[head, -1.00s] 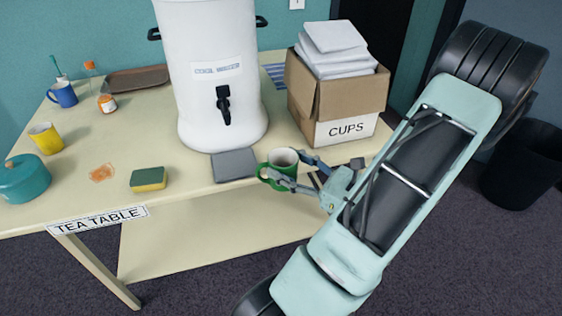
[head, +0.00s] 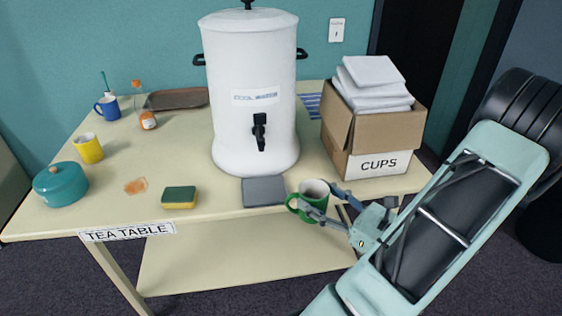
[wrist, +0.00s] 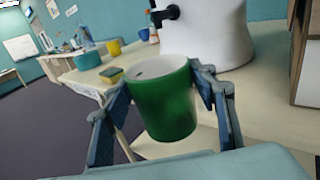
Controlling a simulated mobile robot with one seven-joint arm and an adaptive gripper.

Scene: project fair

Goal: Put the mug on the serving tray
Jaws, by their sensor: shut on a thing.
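A green mug (head: 309,206) with a pale inside is held upright in my gripper (head: 325,203), just off the front edge of the tea table. In the wrist view the green mug (wrist: 163,103) sits between both fingers of my gripper (wrist: 165,110), which press on its sides. The handle points left in the head view. A brown serving tray (head: 176,98) lies at the back left of the table, partly hidden behind the white water urn. The tray looks empty where it shows.
The urn (head: 254,100) stands mid-table with a grey pad (head: 264,191) in front. A cups box (head: 374,130) is at right. A sponge (head: 179,198), teal pot (head: 61,185), yellow mug (head: 89,148), blue mug (head: 107,108) and orange-labelled bottle (head: 147,119) stand left.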

